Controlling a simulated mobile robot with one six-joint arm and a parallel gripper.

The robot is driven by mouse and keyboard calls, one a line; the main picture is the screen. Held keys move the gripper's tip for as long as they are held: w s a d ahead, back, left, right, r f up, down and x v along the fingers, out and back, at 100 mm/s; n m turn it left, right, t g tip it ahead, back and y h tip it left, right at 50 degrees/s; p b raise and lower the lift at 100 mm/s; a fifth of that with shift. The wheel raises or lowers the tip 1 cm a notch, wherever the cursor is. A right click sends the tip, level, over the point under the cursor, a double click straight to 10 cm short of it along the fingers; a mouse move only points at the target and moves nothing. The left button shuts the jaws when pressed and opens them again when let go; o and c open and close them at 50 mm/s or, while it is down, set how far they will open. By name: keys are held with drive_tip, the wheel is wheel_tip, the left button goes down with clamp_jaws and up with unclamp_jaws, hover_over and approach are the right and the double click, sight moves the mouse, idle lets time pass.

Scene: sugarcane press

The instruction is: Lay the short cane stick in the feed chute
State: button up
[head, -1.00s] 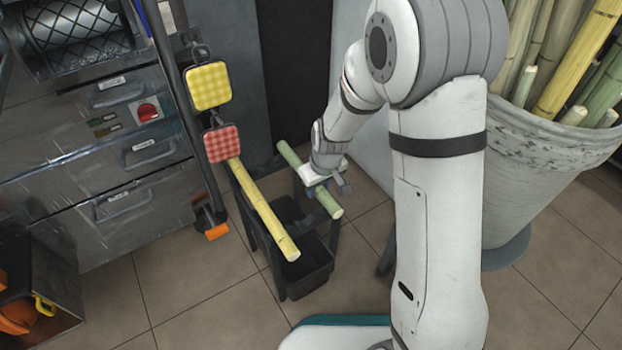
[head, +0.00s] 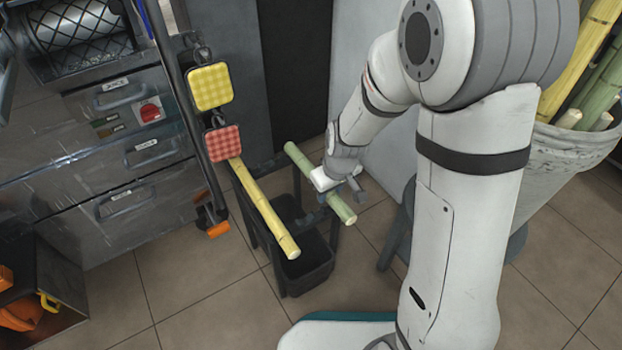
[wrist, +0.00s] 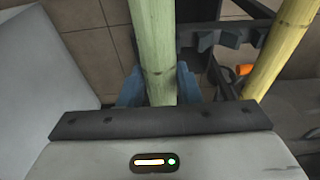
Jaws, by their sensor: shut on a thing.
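A green cane stick (head: 310,170) slants near the rack in the head view. My gripper (head: 335,197) is shut around it near its lower half. In the wrist view the green stick (wrist: 153,45) runs between the blue fingers of my gripper (wrist: 158,88). A yellow cane stick (head: 264,208) lies on the dark rack (head: 250,230), left of the green one. It also shows at the right of the wrist view (wrist: 285,45). At the upper left, the press has a roller behind a mesh guard (head: 85,30); I cannot clearly make out its feed chute.
A black bin (head: 305,272) sits under the rack. A tub of tall canes (head: 570,150) stands at the right, partly behind my arm.

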sight(339, 201)
drive_tip(key=shift+s+d+r, duration=0.25)
drive_tip(key=shift+s+d, duration=0.3)
drive_tip(key=shift+s, duration=0.3)
drive_tip(key=shift+s+d+r, duration=0.2)
drive_tip(key=shift+s+d, duration=0.35)
drive_tip(key=shift+s, duration=0.25)
wheel_tip(339, 201, up, 8)
drive_tip(key=p, duration=0.6)
drive_tip(key=shift+r, duration=0.1)
